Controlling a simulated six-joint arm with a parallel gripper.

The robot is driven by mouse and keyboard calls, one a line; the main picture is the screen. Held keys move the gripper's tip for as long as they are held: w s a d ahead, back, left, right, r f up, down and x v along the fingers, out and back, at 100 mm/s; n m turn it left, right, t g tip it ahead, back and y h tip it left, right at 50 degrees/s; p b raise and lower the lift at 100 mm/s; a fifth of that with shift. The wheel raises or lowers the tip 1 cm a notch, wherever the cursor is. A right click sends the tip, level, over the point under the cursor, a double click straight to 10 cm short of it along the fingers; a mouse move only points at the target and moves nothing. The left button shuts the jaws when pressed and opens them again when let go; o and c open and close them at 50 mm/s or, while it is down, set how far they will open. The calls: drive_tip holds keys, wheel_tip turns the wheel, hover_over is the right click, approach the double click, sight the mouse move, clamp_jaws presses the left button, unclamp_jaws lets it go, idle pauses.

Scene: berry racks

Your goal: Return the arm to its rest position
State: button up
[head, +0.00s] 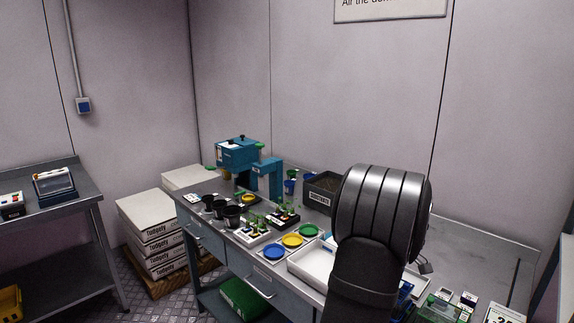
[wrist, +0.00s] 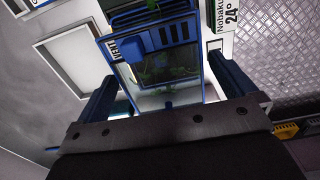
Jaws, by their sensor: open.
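My arm (head: 382,215) rises in front of the bench at the right of the head view and hides part of the worktop. My gripper (wrist: 163,70) shows in the wrist view with its two blue fingers spread wide apart. Nothing is held between them. Beyond the fingers is a clear-lidded box with a blue frame (wrist: 203,75), a vent label and green plants inside. I cannot tell whether the fingers touch it. The gripper itself is not clear in the head view.
The bench holds black pots (head: 232,216), a blue dish (head: 274,252), a yellow dish (head: 292,241), a white tray (head: 303,268), a dark crate (head: 318,193) and a teal machine (head: 268,177). A green-lidded box (head: 440,309) stands at the bottom right. Boxes (head: 150,227) are stacked left.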

drive_tip(key=shift+r, duration=1.35)
